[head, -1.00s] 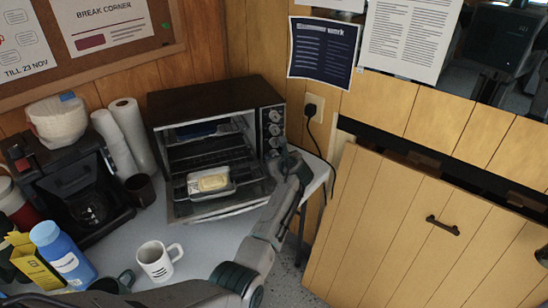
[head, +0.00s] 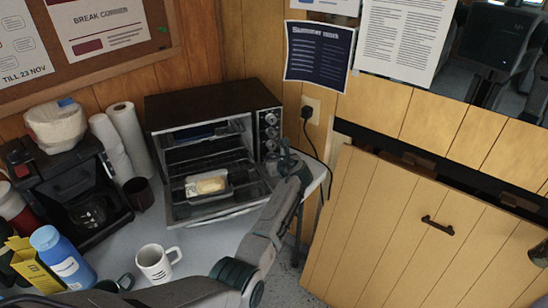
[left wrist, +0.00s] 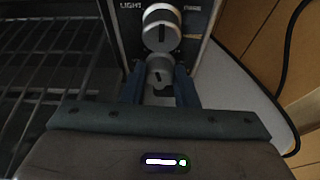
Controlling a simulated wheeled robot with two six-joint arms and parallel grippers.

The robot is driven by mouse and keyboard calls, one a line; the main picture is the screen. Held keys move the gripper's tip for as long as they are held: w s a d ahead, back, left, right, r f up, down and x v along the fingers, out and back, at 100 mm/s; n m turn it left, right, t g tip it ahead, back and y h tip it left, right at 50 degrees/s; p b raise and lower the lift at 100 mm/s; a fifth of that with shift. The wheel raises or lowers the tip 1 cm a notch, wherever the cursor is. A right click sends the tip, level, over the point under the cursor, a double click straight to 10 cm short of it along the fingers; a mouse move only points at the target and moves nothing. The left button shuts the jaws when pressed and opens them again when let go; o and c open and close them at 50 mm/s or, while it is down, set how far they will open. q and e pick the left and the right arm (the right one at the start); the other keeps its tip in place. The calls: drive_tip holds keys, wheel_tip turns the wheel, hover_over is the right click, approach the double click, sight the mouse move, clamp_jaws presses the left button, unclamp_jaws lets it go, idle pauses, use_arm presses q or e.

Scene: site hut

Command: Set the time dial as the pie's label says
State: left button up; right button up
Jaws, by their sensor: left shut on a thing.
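The toaster oven (head: 205,101) stands on the table with its glass door lowered. The pie (head: 211,185) sits in a light tray at the oven's opening; I cannot read a label on it. Several dials run down the oven's right front panel, with an upper dial (head: 271,118) clear to see. My left gripper (head: 284,155) is at the lower end of this column. In the left wrist view its fingers are shut on a grey dial (left wrist: 159,76), below another dial (left wrist: 162,30) marked LIGHT on its left. The held dial's markings are hidden. My right gripper is not in view.
A white mug (head: 155,262) stands in front of the oven. A coffee maker (head: 75,190), paper rolls (head: 125,130), a dark cup (head: 138,192) and a blue bottle (head: 62,258) are to the left. A black cord (head: 318,150) hangs right of the oven.

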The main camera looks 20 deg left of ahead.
use_arm(q)
drive_tip(key=shift+w+d+r+m+g+y+p, duration=0.1)
drive_tip(key=shift+m+g+y+p, duration=0.4)
drive_tip(key=shift+m+p, duration=0.35)
drive_tip(key=shift+f+m+g+y, duration=0.25)
drive_tip(key=shift+m+y, duration=0.35)
drive_tip(key=shift+m, duration=0.35)
drive_tip(key=shift+w+d+f+m+g+y+b, duration=0.1)
drive_tip(key=shift+m+g+y+b, duration=0.1)
drive_tip(key=shift+m+y+b, duration=0.3)
drive_tip(key=shift+f+m+g+y+b, duration=0.1)
drive_tip(key=shift+m+g+y+b, duration=0.1)
drive_tip(key=shift+m, duration=0.5)
drive_tip(key=shift+m+y+b, duration=0.3)
drive_tip(key=shift+m+b, duration=0.1)
drive_tip(key=shift+m, duration=0.5)
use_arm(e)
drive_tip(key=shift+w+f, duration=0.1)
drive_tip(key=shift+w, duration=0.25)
use_arm(q)
drive_tip(key=shift+r+b, duration=0.1)
drive_tip(key=shift+b, duration=0.2)
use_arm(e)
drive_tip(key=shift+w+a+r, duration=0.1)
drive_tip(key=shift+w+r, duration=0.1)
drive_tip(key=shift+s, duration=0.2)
